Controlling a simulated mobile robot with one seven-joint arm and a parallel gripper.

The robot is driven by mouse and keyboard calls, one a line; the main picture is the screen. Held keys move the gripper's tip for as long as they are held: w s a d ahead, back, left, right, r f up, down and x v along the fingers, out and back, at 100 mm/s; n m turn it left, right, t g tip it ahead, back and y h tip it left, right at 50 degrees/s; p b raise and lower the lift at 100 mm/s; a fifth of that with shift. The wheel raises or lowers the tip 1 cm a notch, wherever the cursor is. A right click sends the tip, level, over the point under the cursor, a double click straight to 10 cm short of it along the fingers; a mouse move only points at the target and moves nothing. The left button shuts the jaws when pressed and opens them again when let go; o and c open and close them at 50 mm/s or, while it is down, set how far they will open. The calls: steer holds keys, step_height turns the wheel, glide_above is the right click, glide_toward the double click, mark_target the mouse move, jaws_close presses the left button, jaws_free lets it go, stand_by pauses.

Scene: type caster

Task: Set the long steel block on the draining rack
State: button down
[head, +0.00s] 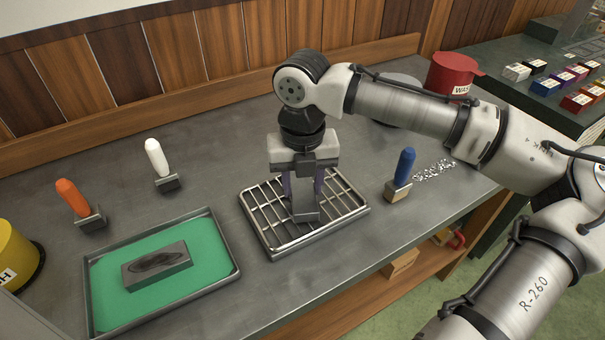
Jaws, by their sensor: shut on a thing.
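My gripper (304,190) points down over the draining rack (255,222), a wire grid in a shallow metal frame in the middle of the bench. It is shut on a grey steel block (305,209), which I take to be the long steel block. The block shows nearly end-on between the fingers, low over the middle of the rack. I cannot tell whether it touches the wires. Its far part is hidden behind the fingers and wrist.
A tray with a green mat (205,250) holds a dark block with an oval mark (157,265) at the left. Handled tools with orange (73,198), white (156,158) and blue (404,168) grips stand around. A red container (452,72) and a yellow one (14,256) flank the bench.

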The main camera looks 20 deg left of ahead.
mark_target(303, 189)
steer(key=c, duration=0.8)
jaws_free()
steer(key=shift+c, duration=0.2)
step_height(303, 189, up, 12)
steer(key=shift+r, duration=0.1)
